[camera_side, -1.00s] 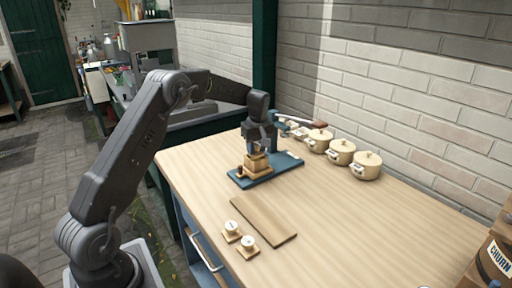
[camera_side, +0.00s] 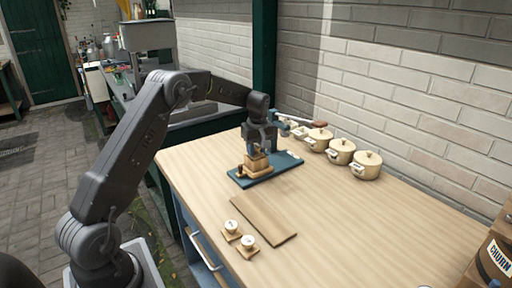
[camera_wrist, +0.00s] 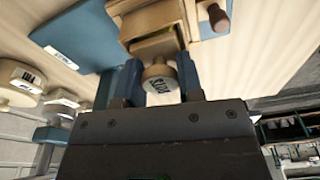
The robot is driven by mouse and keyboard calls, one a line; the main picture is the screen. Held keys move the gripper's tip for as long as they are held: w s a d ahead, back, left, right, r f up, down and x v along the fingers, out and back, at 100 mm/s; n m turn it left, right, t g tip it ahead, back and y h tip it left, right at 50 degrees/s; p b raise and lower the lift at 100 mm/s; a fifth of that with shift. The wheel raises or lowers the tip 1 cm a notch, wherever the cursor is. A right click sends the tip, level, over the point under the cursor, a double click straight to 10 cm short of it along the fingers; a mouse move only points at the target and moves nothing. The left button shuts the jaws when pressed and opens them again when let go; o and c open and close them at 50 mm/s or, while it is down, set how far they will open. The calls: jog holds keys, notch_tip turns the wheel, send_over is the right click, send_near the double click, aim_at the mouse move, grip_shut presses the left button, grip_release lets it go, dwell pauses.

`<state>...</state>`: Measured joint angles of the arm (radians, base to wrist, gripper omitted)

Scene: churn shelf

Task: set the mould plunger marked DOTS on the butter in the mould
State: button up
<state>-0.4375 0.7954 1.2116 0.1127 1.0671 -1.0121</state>
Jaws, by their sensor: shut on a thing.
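My gripper (camera_side: 260,145) is above the wooden mould (camera_side: 257,164) on the blue base (camera_side: 283,172). The wooden mould (camera_wrist: 155,22) shows just beyond the knob. The plunger's lower part is at the mould, but I cannot tell if it touches the butter, which is hidden. Two other plungers (camera_side: 231,229) (camera_side: 249,243) stand at the table's front, their marks too small to read.
A flat wooden board (camera_side: 262,218) lies in front of the base. A wooden peg (camera_side: 240,171) stands at the base's left end. Three cream lidded pots (camera_side: 341,152) line the wall side, near a dark-handled lever (camera_side: 302,121).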

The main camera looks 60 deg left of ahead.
jog(key=shift+f, duration=0.5)
jog(key=shift+r, duration=0.1)
dwell(0.3)
jog(key=o, duration=1)
jog(key=c, duration=0.4)
jog(key=shift+s+d+r, duration=0.1)
jog(key=shift+d+r, duration=0.1)
jog(key=shift+r, duration=1.4)
jog(key=shift+w+d+r, duration=0.1)
jog(key=shift+d+r, duration=0.1)
jog(key=shift+r, duration=1.45)
jog(key=shift+s+d+r, duration=0.1)
jog(key=shift+d+r, duration=0.1)
jog(key=shift+r, duration=1.4)
